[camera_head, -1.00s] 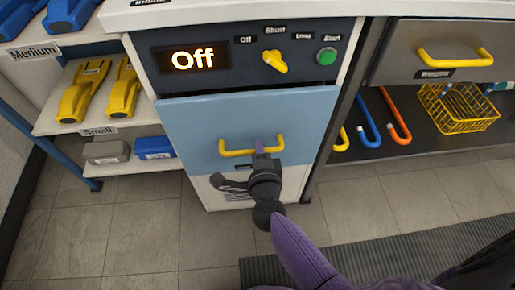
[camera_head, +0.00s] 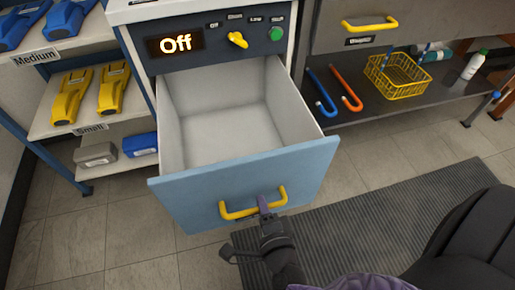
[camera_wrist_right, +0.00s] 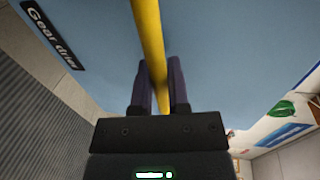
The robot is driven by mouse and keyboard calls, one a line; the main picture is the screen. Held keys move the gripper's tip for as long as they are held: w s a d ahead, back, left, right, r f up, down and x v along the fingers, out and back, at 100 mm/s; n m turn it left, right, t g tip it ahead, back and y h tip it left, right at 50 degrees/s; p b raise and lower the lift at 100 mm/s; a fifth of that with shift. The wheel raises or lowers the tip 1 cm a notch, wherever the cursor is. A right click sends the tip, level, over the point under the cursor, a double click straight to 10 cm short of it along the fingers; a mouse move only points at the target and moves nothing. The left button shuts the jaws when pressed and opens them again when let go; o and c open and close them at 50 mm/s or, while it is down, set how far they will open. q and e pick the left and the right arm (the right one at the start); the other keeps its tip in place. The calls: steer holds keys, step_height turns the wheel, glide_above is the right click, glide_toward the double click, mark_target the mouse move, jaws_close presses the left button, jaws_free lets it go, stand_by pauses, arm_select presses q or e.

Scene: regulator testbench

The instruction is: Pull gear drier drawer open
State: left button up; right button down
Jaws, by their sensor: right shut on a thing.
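The gear drier drawer (camera_head: 190,200) has a light blue front and stands well out of its cabinet. Its white inside (camera_head: 220,125) shows and looks empty. A yellow bar handle (camera_head: 238,212) is on the front. My right gripper (camera_head: 264,206) is shut on the right part of this handle. In the right wrist view the yellow handle (camera_wrist_right: 148,40) runs between the two dark fingers of my right gripper (camera_wrist_right: 160,85), beside the "Gear drier" label (camera_wrist_right: 52,35). My left gripper is not in view.
A shelf with yellow and blue items (camera_head: 70,95) is at left. A yellow basket (camera_head: 397,78) sits on the right shelf. A ribbed mat (camera_head: 390,210) covers floor at right.

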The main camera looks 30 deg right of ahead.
steer(key=v, duration=0.3)
steer(key=shift+s+a+f, duration=0.1)
steer(key=shift+s+f, duration=0.15)
steer(key=shift+f, duration=0.05)
steer(key=c, duration=0.6)
jaws_free()
steer(key=shift+c, duration=0.2)
